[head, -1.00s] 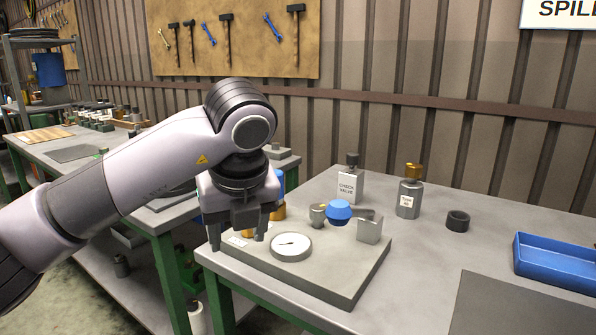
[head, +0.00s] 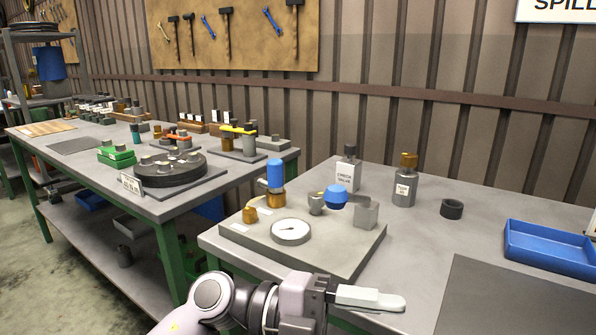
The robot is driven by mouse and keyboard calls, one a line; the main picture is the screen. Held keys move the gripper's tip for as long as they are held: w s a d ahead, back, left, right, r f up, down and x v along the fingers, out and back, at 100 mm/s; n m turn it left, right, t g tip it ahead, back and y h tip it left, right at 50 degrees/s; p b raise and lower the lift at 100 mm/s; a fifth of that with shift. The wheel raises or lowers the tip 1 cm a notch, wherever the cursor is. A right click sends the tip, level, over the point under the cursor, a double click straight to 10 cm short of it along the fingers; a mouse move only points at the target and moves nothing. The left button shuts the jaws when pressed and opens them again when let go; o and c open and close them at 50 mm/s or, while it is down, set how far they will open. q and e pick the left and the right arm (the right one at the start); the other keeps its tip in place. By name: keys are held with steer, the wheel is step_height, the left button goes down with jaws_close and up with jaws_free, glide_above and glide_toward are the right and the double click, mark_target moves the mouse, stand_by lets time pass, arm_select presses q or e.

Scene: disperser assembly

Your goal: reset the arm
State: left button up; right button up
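My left arm lies low at the bottom of the head view, and its gripper (head: 372,298) points right, in front of the near table edge. The fingers are seen nearly edge-on, so their opening cannot be told; no held thing shows. Behind it, the grey base plate (head: 335,258) on the table carries a round white gauge (head: 290,231), a blue cylinder (head: 275,177) on a brass base (head: 276,199), a small brass fitting (head: 250,214), a blue ball-like part (head: 335,196) and a grey block (head: 366,215). The gripper appears apart from these parts. My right gripper is not in view.
A check valve bottle (head: 347,172), a brass-capped bottle (head: 404,184), a dark ring (head: 452,208) and a blue tray (head: 548,252) stand on the table. A dark mat (head: 515,300) lies at front right. A second table (head: 95,165) with a round black stand (head: 170,169) is left.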

arm_select(q)
steer(key=w+a+f+n+t+y, duration=0.35)
steer(key=a+f+n+t, duration=0.35)
steer(key=n+t, duration=0.55)
steer(key=w+a+f+n+t+y, duration=0.3)
steer(key=w+a+f+n+t, duration=0.15)
steer(key=a+n+t, duration=0.6)
steer(key=s+a+f+n+g+y, duration=0.45)
steer(key=s+f, duration=0.25)
steer(key=f, duration=0.4)
steer(key=s+a+f+n+g+y, duration=0.35)
steer(key=s+a+f+n, duration=0.2)
steer(key=f, duration=0.55)
step_height(320, 180, up, 12)
steer(key=s+a+y+p, duration=0.1)
steer(key=s+p, duration=0.1)
steer(key=p, duration=1.3)
steer(key=shift+s+r, duration=0.15)
steer(key=shift+s, duration=0.15)
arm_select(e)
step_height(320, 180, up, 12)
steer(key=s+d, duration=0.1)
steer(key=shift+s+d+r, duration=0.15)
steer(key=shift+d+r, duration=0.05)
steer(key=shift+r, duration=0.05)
